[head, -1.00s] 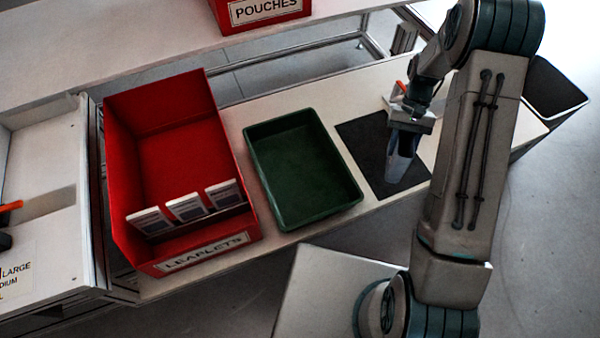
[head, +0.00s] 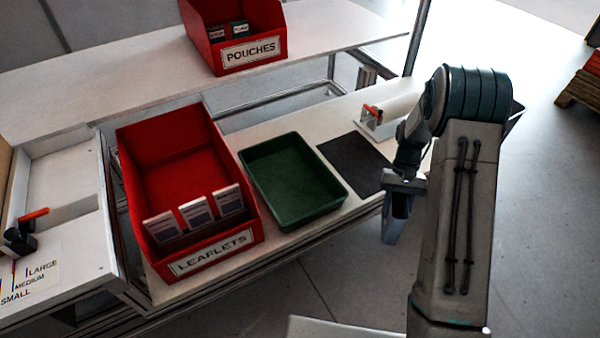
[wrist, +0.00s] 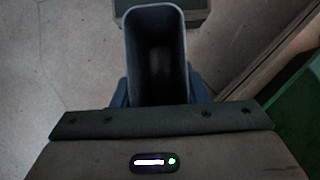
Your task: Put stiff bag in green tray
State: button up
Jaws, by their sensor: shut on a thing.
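The stiff bag (head: 391,229) is bluish and hangs upright below my gripper (head: 398,203). In the wrist view the bag (wrist: 156,45) shows as a tall, open-mouthed sleeve with a dark hollow inside. My gripper (wrist: 158,95) is shut on it, with a blue finger on either side. The bag hangs in front of the table edge, over the floor, to the right of the green tray (head: 335,203). The green tray looks empty and lies on the table. Part of the tray appears at the right edge of the wrist view (wrist: 302,125).
A red LEAFLETS bin (head: 128,165) stands left of the tray, with white leaflets at its front. A dark mat (head: 352,163) lies right of the tray. A red POUCHES bin (head: 278,42) stands on the back shelf.

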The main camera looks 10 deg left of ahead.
aim_at(290, 184)
jog(key=z, duration=2)
jog(key=i, duration=1.15)
jog(key=u, duration=3.4)
jog(key=i, duration=1)
